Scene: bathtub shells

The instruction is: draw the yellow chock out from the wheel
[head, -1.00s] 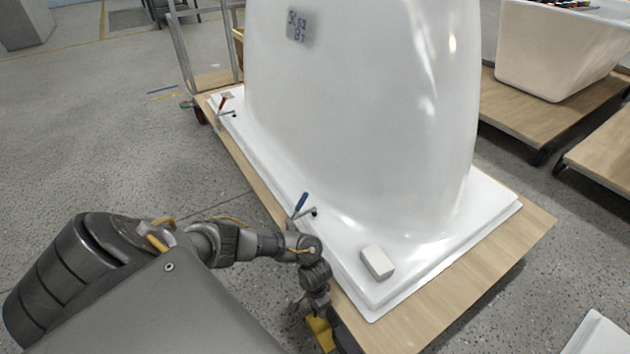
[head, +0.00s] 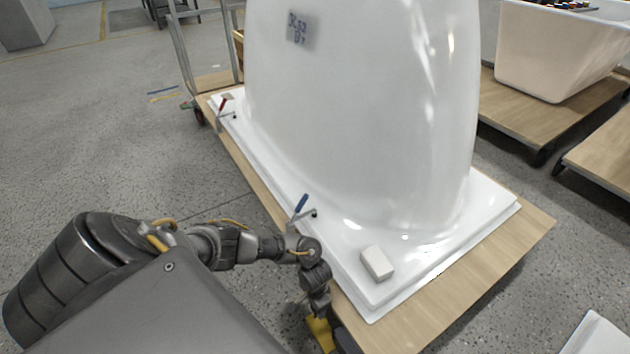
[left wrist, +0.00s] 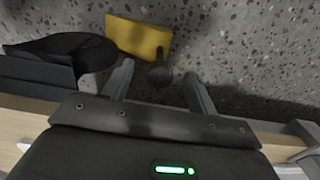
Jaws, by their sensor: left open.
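The yellow chock (head: 320,333) lies on the floor beside the cart's near corner, partly hidden by my left arm in the head view. In the left wrist view the yellow chock (left wrist: 138,36) shows as a block, with a dark round knob (left wrist: 159,74) in front of it. The dark wheel (left wrist: 85,52) is left of the chock; whether they touch is unclear. My left gripper (left wrist: 158,70) is open, its fingers either side of the knob and not closed on it. In the head view my left gripper (head: 319,303) is low beside the cart edge. My right gripper is not in view.
Other carts stand at right. Speckled floor at left is free.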

